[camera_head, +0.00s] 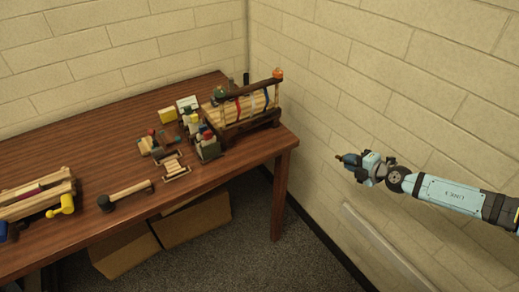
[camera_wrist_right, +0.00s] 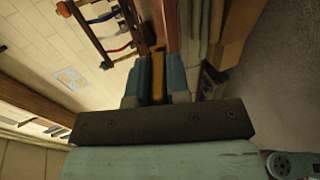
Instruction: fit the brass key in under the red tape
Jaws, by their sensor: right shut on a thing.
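My right gripper (camera_head: 348,160) is out over the floor, right of the table and close to the brick wall. In the wrist view its fingers (camera_wrist_right: 155,86) are shut on a narrow yellow-brown piece, which looks like the brass key (camera_wrist_right: 158,70). The key cannot be made out in the head view. The red tape (camera_head: 238,108) is a band across the pale panel in the dark wooden rack at the table's right end. It also shows as a red stripe in the wrist view (camera_wrist_right: 119,49). The key is well apart from the tape. My left gripper is not in view.
The wooden table (camera_head: 100,150) carries small bottles and blocks (camera_head: 207,145) just left of the rack, a mallet (camera_head: 125,195), and a wooden frame at far left. A blue band (camera_head: 254,104) crosses the panel beside the red one. Cardboard boxes (camera_head: 197,222) stand underneath.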

